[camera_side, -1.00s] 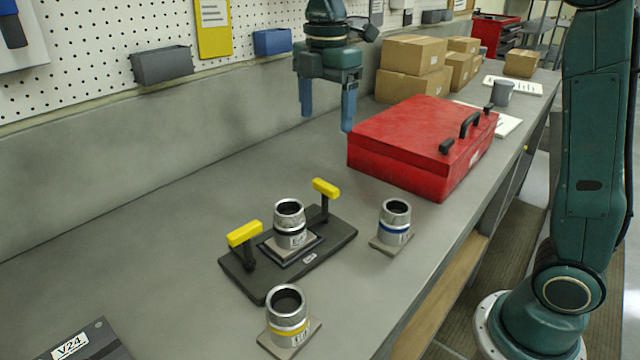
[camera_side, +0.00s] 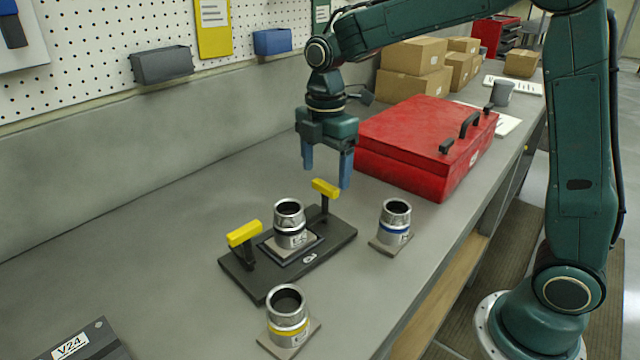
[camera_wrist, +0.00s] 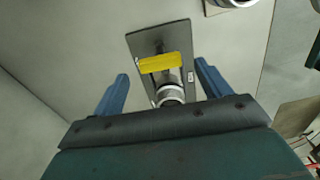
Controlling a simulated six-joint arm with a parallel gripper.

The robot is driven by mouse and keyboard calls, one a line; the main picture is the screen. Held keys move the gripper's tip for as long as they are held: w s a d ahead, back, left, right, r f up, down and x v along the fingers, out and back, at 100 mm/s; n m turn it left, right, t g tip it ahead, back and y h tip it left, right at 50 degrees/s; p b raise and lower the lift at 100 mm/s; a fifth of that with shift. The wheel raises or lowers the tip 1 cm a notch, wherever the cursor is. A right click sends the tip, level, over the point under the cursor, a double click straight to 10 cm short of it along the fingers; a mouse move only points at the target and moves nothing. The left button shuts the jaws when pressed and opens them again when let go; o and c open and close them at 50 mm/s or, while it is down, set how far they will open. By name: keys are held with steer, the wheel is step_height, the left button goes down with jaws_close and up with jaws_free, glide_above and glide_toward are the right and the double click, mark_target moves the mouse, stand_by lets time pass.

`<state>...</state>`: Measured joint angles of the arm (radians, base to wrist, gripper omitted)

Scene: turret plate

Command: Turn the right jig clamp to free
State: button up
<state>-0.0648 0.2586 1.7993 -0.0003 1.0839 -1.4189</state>
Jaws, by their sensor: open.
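The right jig clamp (camera_side: 326,188) has a yellow bar handle on a dark post at the far right end of the dark jig plate (camera_side: 240,270). A yellow handle (camera_wrist: 165,62), apparently the same clamp, shows in the wrist view. My gripper (camera_side: 327,174) is open and empty, pointing down above the right clamp and apart from it. In the wrist view its blue fingers (camera_wrist: 162,72) stand to either side of the handle. The left clamp (camera_side: 244,234) has a similar yellow handle. A metal collar with a dark band (camera_side: 290,222) stands upright between the clamps.
A blue-banded collar (camera_side: 394,220) stands on a small base to the right, and a yellow-banded one (camera_side: 288,312) in front. A red toolbox (camera_side: 420,145) lies close behind my gripper's right side.

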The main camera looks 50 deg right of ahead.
steer(key=shift+f, duration=1.4)
steer(key=c, duration=1)
